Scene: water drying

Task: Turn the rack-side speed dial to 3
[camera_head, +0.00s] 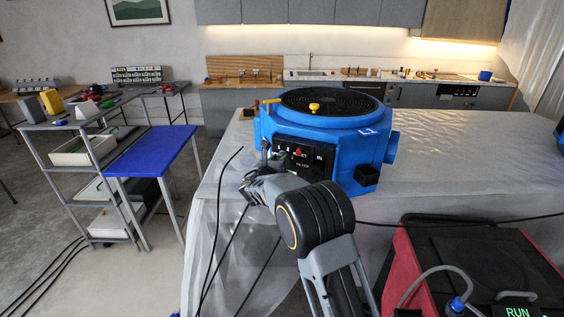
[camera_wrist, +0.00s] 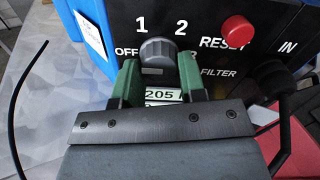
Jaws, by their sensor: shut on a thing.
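A grey speed dial (camera_wrist: 157,50) sits on the black panel (camera_wrist: 262,20) of a blue blower (camera_head: 350,136). The panel also shows in the head view (camera_head: 312,149). In the head view my gripper (camera_head: 270,160) is at the panel's left end, and the dial is hidden there.
A red RESET button (camera_wrist: 238,31) is right of the dial, above a FILTER label. The blower stands on a plastic-covered table (camera_head: 460,165). A grey shelf rack (camera_head: 70,127) stands left; a red-and-black machine (camera_head: 480,260) is at lower right.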

